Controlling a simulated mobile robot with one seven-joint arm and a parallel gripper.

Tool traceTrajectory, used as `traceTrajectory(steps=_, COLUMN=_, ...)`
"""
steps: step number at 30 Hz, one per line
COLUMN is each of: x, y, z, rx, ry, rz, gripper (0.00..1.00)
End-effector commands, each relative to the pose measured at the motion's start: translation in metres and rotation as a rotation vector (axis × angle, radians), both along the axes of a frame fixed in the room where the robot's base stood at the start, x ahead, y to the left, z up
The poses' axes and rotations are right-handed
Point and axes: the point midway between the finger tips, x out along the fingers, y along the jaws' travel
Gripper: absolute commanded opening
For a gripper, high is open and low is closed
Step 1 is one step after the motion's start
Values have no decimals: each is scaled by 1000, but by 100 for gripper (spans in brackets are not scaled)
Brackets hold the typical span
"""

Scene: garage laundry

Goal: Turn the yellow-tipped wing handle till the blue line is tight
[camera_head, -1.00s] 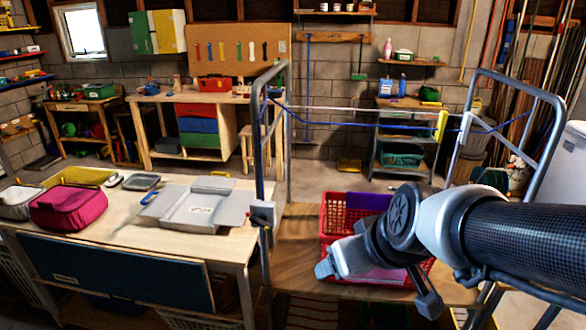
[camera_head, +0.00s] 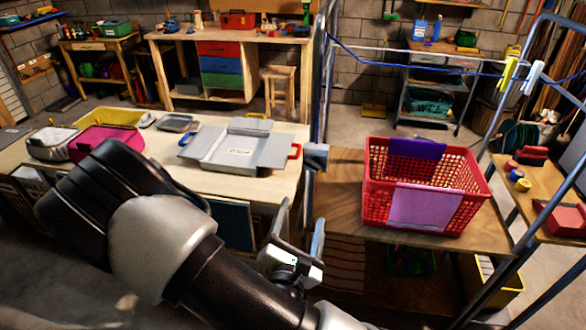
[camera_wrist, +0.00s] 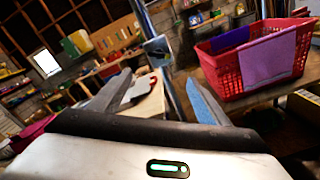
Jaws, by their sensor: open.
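The blue line (camera_head: 420,70) runs between two grey metal frames and sags below a straighter white line. A small grey box (camera_head: 316,157) is fixed low on the left frame's post; it also shows in the wrist view (camera_wrist: 157,50). A red-orange piece (camera_head: 296,151) shows just left of the box; I cannot tell what it is part of. I cannot make out a yellow-tipped wing handle. My gripper (camera_head: 300,226) is open and empty, below the box in the head view. In the wrist view, the box appears beyond and between my fingertips (camera_wrist: 158,78).
A red basket (camera_head: 470,200) with purple and pink cloths stands on a wooden shelf right of the post. A table (camera_head: 225,185) on the left holds a grey open case (camera_head: 270,160) and pouches. A yellow clip (camera_head: 510,70) and a white clip (camera_head: 533,77) hang at the line's right end.

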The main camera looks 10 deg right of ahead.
Motion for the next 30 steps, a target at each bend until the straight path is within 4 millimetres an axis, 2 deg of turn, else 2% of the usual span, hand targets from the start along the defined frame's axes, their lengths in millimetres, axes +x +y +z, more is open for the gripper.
traceTrajectory(steps=4, x=8, y=-2, z=0, rx=-31, ry=-12, rz=4, gripper=70)
traceTrajectory(steps=9, x=31, y=-10, z=-5, rx=-24, ry=-13, rz=3, gripper=70)
traceTrajectory(steps=18, x=58, y=-20, z=-4, rx=-23, ry=-12, rz=3, gripper=70)
traceTrajectory(steps=23, x=94, y=-32, z=3, rx=-27, ry=-10, rz=1, gripper=70)
traceTrajectory(steps=30, x=138, y=-46, z=2, rx=-28, ry=-9, rz=3, gripper=70)
